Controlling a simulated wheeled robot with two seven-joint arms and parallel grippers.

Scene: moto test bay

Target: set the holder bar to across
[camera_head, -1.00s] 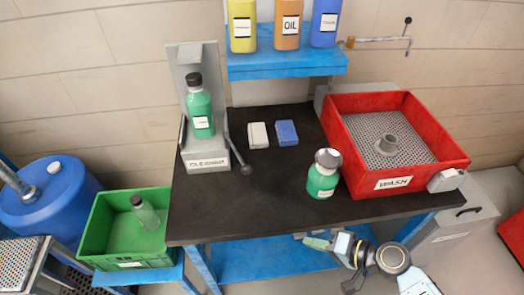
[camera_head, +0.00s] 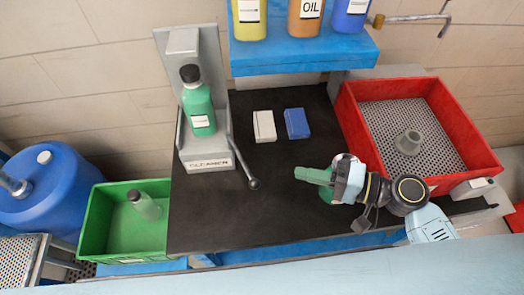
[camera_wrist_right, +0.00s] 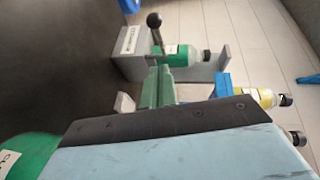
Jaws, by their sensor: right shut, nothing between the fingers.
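The grey holder (camera_head: 207,157) stands at the back left of the table with a green bottle (camera_head: 198,105) upright in it. The holder bar (camera_head: 242,163), a thin dark rod with a ball knob, is on the holder's right side and points forward, its knob low over the table. In the right wrist view the knob (camera_wrist_right: 153,20) shows beyond my fingers. My right gripper (camera_head: 298,174) has green fingers, is shut and empty, and is above the table to the right of the knob, apart from it. My left gripper is out of view.
A white block (camera_head: 264,126) and a blue block (camera_head: 297,123) lie behind my fingers. A second green bottle (camera_head: 326,194) is mostly hidden under my right gripper. A red wash tray (camera_head: 466,137) stands right. The front left of the table is clear.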

